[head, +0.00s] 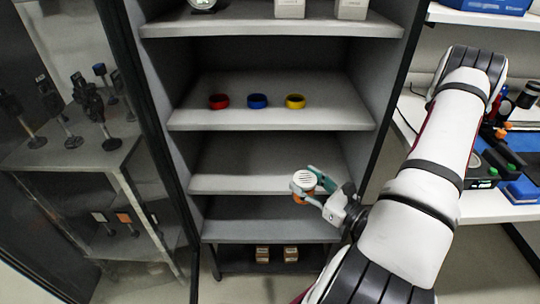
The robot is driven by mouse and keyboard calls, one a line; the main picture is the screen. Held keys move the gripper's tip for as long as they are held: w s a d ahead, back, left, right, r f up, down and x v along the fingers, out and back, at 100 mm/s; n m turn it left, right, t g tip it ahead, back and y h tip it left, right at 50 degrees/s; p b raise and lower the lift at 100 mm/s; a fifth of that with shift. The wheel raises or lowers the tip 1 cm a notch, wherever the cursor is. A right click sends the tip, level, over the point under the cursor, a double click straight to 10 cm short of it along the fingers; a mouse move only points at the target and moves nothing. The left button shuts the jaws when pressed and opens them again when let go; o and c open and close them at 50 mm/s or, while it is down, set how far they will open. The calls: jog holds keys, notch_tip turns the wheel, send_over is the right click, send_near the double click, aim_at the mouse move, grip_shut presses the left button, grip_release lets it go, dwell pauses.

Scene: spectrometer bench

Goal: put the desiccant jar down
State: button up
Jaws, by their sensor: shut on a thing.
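The desiccant jar (304,181) has a white slotted lid and a bit of orange below it. My gripper (316,187) is shut on the jar and holds it in front of the open cabinet, near the right end of a lower shelf (232,184). The gripper's fingers and a green part hide some of the jar. I cannot tell whether the jar touches a shelf.
A shelf above holds a red ring (219,101), a blue ring (257,101) and a yellow ring (295,101). The lower shelves look bare. Two small boxes (262,253) stand at the bottom. A glass door (75,140) is at left, a cluttered workbench (490,205) at right.

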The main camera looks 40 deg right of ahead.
jog(key=shift+s+d+f+m+h, duration=0.1)
jog(key=shift+s+d+m+h, duration=0.4)
jog(key=shift+s+h, duration=0.3)
jog(key=shift+w+d+b, duration=0.1)
jog(key=shift+d+b, duration=0.15)
jog(key=shift+b, duration=0.15)
jog(key=w+d+b, duration=1.1)
jog(key=w+b, duration=0.4)
jog(key=b, duration=0.2)
jog(key=shift+d+f+b, duration=0.15)
jog(key=shift+f+b, duration=0.55)
jog(key=shift+f, duration=0.9)
jog(key=shift+d+f+b, duration=0.1)
jog(key=shift+f+b, duration=0.55)
jog(key=shift+f, duration=0.9)
jog(key=shift+w+d+f, duration=0.1)
jog(key=shift+w+f, duration=0.15)
jog(key=shift+f, duration=0.1)
jog(key=shift+b, duration=0.3)
